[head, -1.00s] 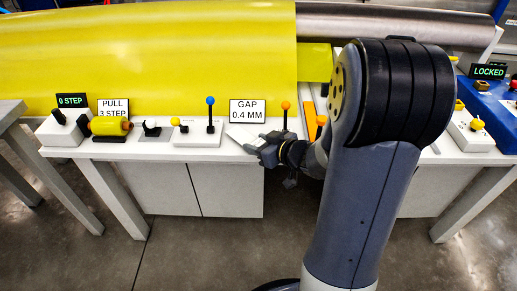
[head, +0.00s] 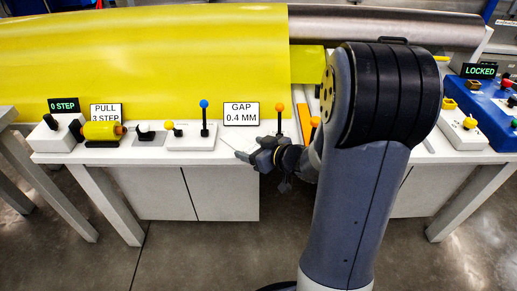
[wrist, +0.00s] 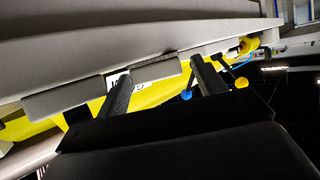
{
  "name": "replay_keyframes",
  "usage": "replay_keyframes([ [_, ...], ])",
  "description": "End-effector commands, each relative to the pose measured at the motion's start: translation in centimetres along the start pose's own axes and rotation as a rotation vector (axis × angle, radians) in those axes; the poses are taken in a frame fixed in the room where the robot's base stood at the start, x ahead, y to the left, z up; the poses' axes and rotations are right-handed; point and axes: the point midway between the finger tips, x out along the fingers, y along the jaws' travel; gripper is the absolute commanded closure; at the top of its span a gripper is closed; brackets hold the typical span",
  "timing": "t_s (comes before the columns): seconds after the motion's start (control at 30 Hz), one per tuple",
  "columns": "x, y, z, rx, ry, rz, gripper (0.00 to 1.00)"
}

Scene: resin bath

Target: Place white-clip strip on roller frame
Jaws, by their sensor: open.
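My gripper (head: 250,149) is open with nothing seen between its fingers, low at the front edge of the white bench, just below the GAP 0.4 MM sign. In the wrist view, its two dark fingers (wrist: 163,82) stand apart in front of a pale grey slab-like edge. I cannot pick out the white-clip strip for sure. A pale strip (head: 306,97) with orange beside it lies on the bench behind my gripper, partly hidden by my arm. The grey roller (head: 390,28) lies along the back, partly under the yellow sheet; its frame is mostly hidden.
The yellow sheet (head: 150,60) covers the back left. Blue-knobbed (head: 204,104) and orange-knobbed (head: 279,107) levers stand near my gripper. The GAP 0.4 MM sign (head: 241,113) stands between them. A blue unit (head: 490,97) with a LOCKED sign (head: 480,71) is at right. Floor before the bench is clear.

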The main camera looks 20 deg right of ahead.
Motion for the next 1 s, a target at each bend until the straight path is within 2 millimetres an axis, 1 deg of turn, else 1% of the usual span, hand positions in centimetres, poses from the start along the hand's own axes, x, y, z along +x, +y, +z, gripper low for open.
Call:
replay_keyframes([
  [0.03, -0.2, 0.0, -0.4, 0.0, 0.001, 0.001, 0.33],
  [0.17, -1.9, 0.2, -0.5, 0.001, 0.0, 0.005, 0.33],
  [0.4, -6.7, 0.1, -0.6, 0.002, 0.001, 0.007, 0.33],
  [0.6, -9.8, 0.1, -0.5, 0.002, 0.001, 0.005, 0.33],
  [0.8, -11.6, 0.1, -0.3, 0.0, 0.001, 0.002, 0.33],
  [1.0, -12.1, 0.0, -0.2, -0.001, 0.0, 0.0, 0.33],
])
